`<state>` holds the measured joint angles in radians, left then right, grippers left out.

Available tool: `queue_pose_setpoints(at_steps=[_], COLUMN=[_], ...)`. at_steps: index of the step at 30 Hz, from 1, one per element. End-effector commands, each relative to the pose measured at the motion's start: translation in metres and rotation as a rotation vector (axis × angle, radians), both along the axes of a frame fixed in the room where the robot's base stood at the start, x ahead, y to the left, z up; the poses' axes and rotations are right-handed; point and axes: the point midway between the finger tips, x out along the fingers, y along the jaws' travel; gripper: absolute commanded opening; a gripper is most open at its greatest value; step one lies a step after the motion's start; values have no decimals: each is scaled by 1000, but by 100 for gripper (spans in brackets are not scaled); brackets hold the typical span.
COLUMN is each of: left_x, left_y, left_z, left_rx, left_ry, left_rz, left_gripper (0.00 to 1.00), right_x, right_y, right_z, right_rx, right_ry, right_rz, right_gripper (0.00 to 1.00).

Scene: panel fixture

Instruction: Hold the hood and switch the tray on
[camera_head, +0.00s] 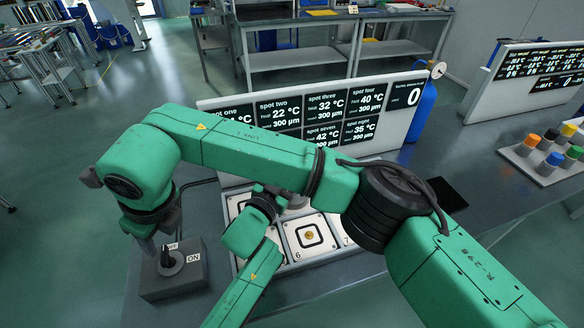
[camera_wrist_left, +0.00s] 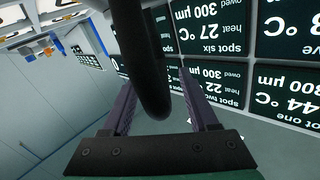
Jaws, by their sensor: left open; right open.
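The tray (camera_head: 291,256) lies on the bench, with numbered white squares; several are covered by my arms. The switch box (camera_head: 172,280) stands left of it, with a dark knob (camera_head: 169,262) and OFF and ON labels. My right gripper (camera_head: 160,246) reaches down at the knob from above; its fingers are small, and I cannot tell whether they touch it. My left gripper (camera_wrist_left: 157,85) is open in the left wrist view, with a dark rounded bar (camera_wrist_left: 146,50) between or in front of its fingers. I cannot tell whether this bar is part of the hood. In the head view the left gripper is mostly hidden behind my right arm.
A display panel (camera_head: 340,108) with spot readings stands behind the tray. A blue cylinder (camera_head: 421,110) stands behind its right end. A white holder (camera_head: 548,160) with coloured caps sits at the right. My right arm crosses above the tray.

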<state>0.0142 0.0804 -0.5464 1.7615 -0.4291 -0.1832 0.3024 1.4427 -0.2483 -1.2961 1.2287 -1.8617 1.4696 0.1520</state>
Motion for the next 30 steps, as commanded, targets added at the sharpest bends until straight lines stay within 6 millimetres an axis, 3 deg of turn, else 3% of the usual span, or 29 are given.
queue_pose_setpoints(at_steps=[4, 8, 9, 30], left_x=[0, 0, 0, -1], left_y=[0, 0, 0, 0], left_z=[0, 0, 0, -1], left_rx=[0, 0, 0, 1], left_ry=[0, 0, 0, 0], left_rz=[0, 0, 0, 0], left_gripper=[56, 6, 0, 0], right_x=[0, 0, 0, 0], right_y=[0, 0, 0, 0], right_z=[0, 0, 0, 0], right_rx=[0, 0, 0, 0], right_ry=[0, 0, 0, 0], right_rz=[0, 0, 0, 0], right_gripper=[50, 50, 50, 50])
